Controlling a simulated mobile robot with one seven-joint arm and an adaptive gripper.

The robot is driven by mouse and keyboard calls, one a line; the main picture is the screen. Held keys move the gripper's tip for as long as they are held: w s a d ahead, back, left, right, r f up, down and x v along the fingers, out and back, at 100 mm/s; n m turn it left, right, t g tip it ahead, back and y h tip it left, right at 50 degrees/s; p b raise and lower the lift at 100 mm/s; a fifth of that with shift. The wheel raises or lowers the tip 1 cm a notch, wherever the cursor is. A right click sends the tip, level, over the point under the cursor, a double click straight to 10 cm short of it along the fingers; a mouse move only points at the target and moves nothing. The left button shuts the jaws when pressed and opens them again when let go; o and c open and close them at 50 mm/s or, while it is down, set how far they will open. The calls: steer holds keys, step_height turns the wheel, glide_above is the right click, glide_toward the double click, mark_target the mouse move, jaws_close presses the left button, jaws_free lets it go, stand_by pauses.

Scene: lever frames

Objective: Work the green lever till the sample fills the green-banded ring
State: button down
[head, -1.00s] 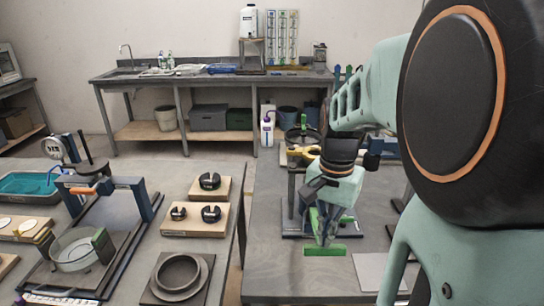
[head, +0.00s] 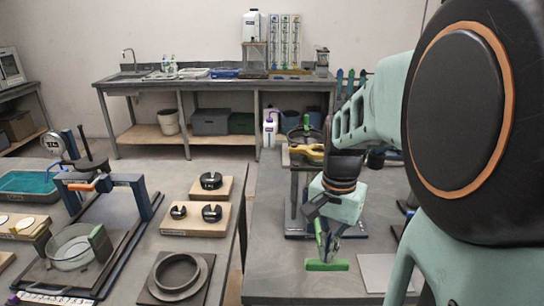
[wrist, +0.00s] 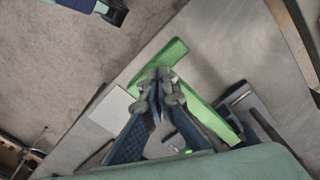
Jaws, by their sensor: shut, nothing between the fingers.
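The green lever (head: 326,265) is on the right-hand bench in the head view, its crossbar low and near the front. In the wrist view its long green arm (wrist: 205,118) runs diagonally to the crossbar (wrist: 163,66). My gripper (head: 328,250) points down at the lever, just behind the crossbar. Its fingertips (wrist: 160,80) are closed together beside the green arm, with nothing between them. I cannot tell whether they touch the lever. A dark ring (head: 304,134) with a green piece stands farther back on this bench; the sample cannot be made out.
A grey plate (head: 385,272) lies right of the lever. A yellow part (head: 308,152) sits on the stand behind my gripper. The left bench holds a blue frame with a glass dish (head: 75,252) and a round dark mould (head: 178,275). A gap separates the benches.

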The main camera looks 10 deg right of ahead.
step_height(320, 180, up, 14)
steer(key=w+p, duration=0.2)
steer(key=p, duration=1)
steer(key=shift+d+r, duration=0.2)
steer(key=shift+d, duration=0.05)
steer(key=n, duration=0.4)
steer(key=r+n, duration=0.1)
steer(key=n, duration=0.3)
steer(key=n+p, duration=0.1)
steer(key=n, duration=0.3)
steer(key=shift+s+r, duration=0.25)
steer(key=shift+r, duration=0.05)
step_height(320, 180, down, 6)
steer(key=b, duration=0.4)
steer(key=shift+f+b, duration=0.25)
steer(key=shift+b, duration=0.1)
